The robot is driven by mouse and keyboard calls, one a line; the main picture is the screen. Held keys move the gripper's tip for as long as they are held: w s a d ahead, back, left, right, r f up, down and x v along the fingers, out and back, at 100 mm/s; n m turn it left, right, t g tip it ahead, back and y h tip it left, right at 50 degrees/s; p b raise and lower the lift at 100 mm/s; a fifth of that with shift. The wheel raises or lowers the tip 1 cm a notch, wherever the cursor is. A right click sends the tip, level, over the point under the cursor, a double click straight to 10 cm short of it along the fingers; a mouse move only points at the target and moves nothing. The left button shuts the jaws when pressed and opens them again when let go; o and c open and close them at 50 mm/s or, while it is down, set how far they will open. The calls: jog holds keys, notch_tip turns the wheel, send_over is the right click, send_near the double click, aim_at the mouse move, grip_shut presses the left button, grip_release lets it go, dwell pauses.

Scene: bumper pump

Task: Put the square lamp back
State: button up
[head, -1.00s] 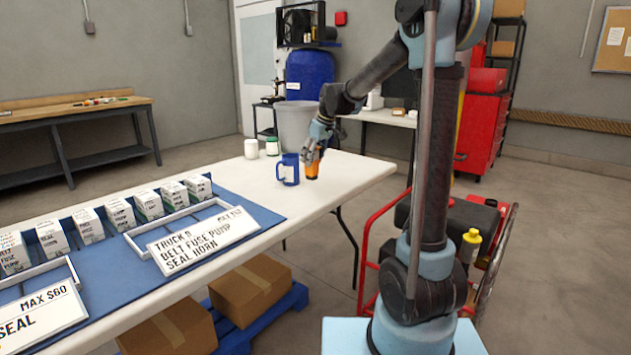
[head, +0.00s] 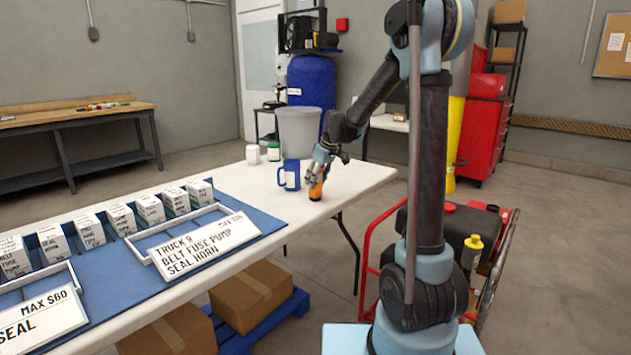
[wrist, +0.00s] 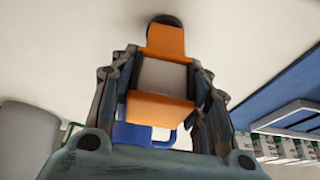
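An orange, square-edged thing with a grey middle, which I take to be the square lamp (head: 315,190), is at the right end of the white table. In the wrist view the lamp (wrist: 165,42) lies between the fingers, with a dark round end at its far side. My gripper (head: 319,174) appears shut on it; in the wrist view the fingers (wrist: 163,85) flank it closely. The lamp looks tilted in the head view. Its lower end is at or just above the tabletop; I cannot tell whether it touches.
A blue mug (head: 290,174) stands close left of the lamp. Two small white containers (head: 253,154) stand farther back. A blue mat (head: 245,208) holds a row of white labelled boxes (head: 150,209) and a sign (head: 205,244). The table's right end (head: 365,178) is clear.

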jog(key=o, duration=0.3)
jog(key=v, duration=1.2)
jog(key=s+d+m, duration=0.2)
jog(key=s+d, duration=0.5)
jog(key=s, duration=0.2)
jog(key=s+d+f+m+h, duration=0.1)
jog(key=s+d+f, duration=0.3)
jog(key=s, duration=0.5)
jog(key=s+d+f+m+h, duration=0.1)
jog(key=s+d+f+m, duration=0.3)
jog(key=s+f, duration=0.4)
jog(key=s+d+f+m+h, duration=0.1)
jog(key=s+d+f+m, duration=0.2)
jog(key=s, duration=0.9)
jog(key=shift+d+f+g+h, duration=0.15)
jog(key=shift+d+f, duration=0.45)
jog(key=shift+f, duration=0.15)
jog(key=shift+d+f+g+h, duration=0.15)
jog(key=shift+d+f, duration=0.4)
jog(key=shift+f, duration=0.25)
